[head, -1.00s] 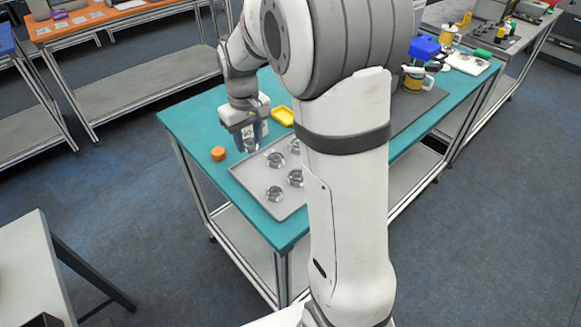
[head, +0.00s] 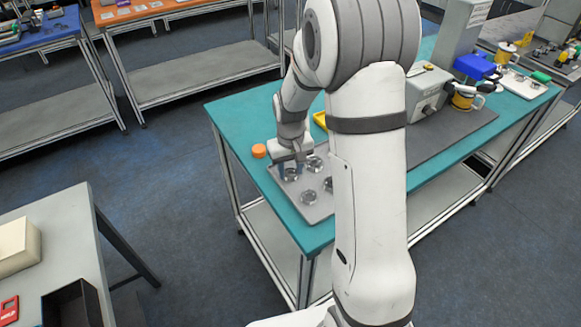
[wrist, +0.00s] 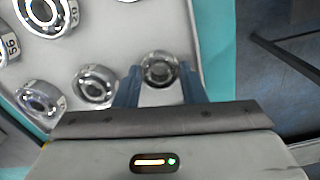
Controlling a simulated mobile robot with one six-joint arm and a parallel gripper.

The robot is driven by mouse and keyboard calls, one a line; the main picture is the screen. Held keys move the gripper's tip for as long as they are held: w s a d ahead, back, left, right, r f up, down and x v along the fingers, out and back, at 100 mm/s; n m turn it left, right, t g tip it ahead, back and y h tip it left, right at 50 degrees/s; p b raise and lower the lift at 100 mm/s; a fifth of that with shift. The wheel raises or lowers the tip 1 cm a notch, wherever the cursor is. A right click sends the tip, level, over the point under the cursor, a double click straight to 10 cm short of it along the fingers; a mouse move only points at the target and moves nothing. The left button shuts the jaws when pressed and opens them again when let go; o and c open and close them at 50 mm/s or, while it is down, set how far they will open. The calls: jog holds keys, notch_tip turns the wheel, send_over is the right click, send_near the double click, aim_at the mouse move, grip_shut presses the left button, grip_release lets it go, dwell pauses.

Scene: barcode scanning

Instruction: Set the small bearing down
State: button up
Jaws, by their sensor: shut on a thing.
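My gripper (head: 292,172) is low over the left part of the grey tray (head: 318,213). Its blue fingers (wrist: 160,88) are shut on a small metal bearing (wrist: 158,69) in the wrist view. The held bearing also shows between the fingers in the head view (head: 291,176). I cannot tell whether it touches the tray. Other bearings lie on the tray, one close to the gripper (wrist: 95,86) and another at its far left (wrist: 42,98). Some carry number labels on their sides.
The tray lies on a teal table (head: 235,112). An orange round piece (head: 259,151) stands just left of the tray. A yellow tray (head: 320,120) is partly hidden behind my arm. A grey machine (head: 425,95) stands farther right.

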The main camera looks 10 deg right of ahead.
jog(key=shift+f, duration=0.2)
jog(key=o, duration=0.7)
jog(key=shift+r, duration=0.1)
jog(key=shift+o, duration=0.2)
notch_tip(320, 180, up, 12)
jog(key=s+r+t, duration=0.1)
jog(key=s+r, duration=0.1)
jog(key=s, duration=0.9)
jog(key=s+r+m+t, duration=0.1)
jog(key=s+r+t, duration=0.1)
jog(key=s, duration=0.9)
jog(key=shift+d+r+b, duration=0.25)
jog(key=shift+r+b, duration=0.05)
jog(key=shift+b, duration=0.1)
jog(key=shift+w, duration=0.1)
